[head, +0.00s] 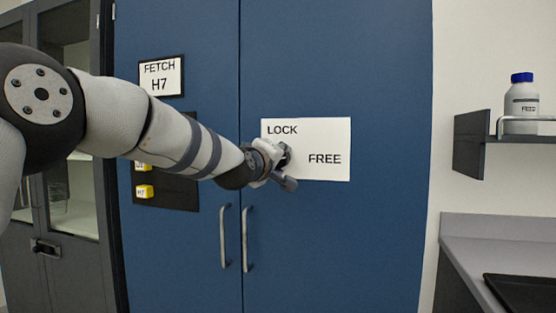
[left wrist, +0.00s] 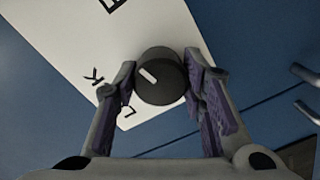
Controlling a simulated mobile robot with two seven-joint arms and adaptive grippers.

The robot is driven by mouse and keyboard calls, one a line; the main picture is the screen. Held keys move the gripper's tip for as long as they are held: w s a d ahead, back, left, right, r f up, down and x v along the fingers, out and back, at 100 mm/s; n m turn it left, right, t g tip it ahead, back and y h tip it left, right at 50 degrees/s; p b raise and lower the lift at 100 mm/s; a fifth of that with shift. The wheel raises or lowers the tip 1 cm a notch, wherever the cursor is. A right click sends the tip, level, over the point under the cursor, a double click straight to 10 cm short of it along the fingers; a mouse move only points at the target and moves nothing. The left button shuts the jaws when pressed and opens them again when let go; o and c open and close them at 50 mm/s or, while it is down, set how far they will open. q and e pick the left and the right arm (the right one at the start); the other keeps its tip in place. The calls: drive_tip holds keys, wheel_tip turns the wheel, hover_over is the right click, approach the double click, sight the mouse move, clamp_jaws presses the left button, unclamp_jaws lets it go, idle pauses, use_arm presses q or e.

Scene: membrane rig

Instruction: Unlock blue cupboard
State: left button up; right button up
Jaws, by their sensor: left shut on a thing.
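The blue cupboard (head: 345,60) fills the middle of the head view, with both doors closed. A white plate (head: 335,135) on its right door reads LOCK at upper left and FREE at right. A round dark knob (left wrist: 165,92) with a short white mark sits on this plate in the left wrist view. My left gripper (head: 284,160) is at the plate, its fingers shut on the knob from both sides. The mark lies on the knob's left side in the wrist view; I cannot tell which word it points at. The gripper mostly hides the knob in the head view.
Two vertical handles (head: 247,240) hang below the gripper. A FETCH H7 sign (head: 161,77) and a dark board with yellow tags (head: 145,191) are on the left door. A shelf (head: 470,145) with a blue-capped bottle (head: 521,98) and a counter (head: 495,228) stand right.

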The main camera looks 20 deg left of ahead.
use_arm(q)
drive_tip(key=shift+m, duration=1.1)
drive_tip(key=o, duration=1.2)
drive_tip(key=s, duration=0.7)
drive_tip(key=shift+s+a+r, duration=0.1)
drive_tip(key=shift+s, duration=0.15)
